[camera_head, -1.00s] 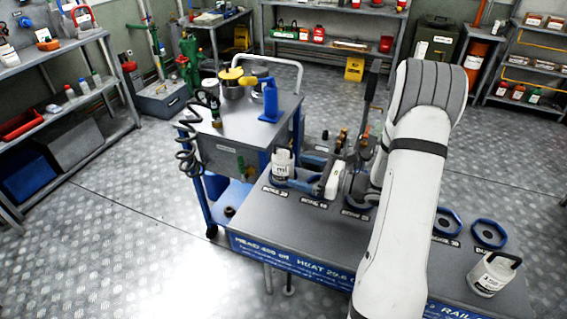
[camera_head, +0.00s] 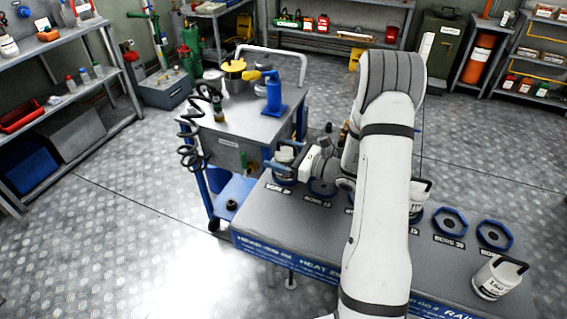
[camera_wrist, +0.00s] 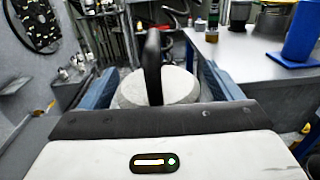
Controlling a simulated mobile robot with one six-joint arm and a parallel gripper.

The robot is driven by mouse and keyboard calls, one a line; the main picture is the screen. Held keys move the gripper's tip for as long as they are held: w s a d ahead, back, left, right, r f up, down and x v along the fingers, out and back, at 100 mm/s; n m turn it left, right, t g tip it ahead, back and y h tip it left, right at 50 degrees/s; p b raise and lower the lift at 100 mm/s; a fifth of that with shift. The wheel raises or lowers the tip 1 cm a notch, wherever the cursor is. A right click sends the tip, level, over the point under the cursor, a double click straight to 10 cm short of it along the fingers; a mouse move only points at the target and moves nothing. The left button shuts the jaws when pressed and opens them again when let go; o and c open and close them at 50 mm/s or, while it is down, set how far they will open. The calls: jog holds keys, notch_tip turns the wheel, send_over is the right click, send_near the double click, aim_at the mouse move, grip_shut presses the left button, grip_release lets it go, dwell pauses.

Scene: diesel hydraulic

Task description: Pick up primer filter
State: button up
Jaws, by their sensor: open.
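A white canister (camera_head: 284,174) with a dark handle stands at the left end of the bench. My gripper (camera_head: 284,153) is at this canister, with its blue fingers by the top. In the wrist view, the canister's pale round top (camera_wrist: 158,86) and upright black handle lie between my open blue fingers (camera_wrist: 155,88), with gaps visible on both sides. Another white canister (camera_head: 418,200) is partly hidden behind my arm. A third white canister (camera_head: 497,276) with a black handle stands at the right end. I cannot read which one is the primer filter.
Blue ring seats (camera_head: 450,221) line the grey bench (camera_head: 262,212). A cart (camera_head: 240,132) with a blue pump (camera_head: 273,97) and a yellow-topped pot (camera_head: 233,70) stands close behind left. The floor at left is clear.

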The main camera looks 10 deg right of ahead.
jog(key=shift+c, duration=0.5)
jog(key=c, duration=1.1)
jog(key=shift+c, duration=0.2)
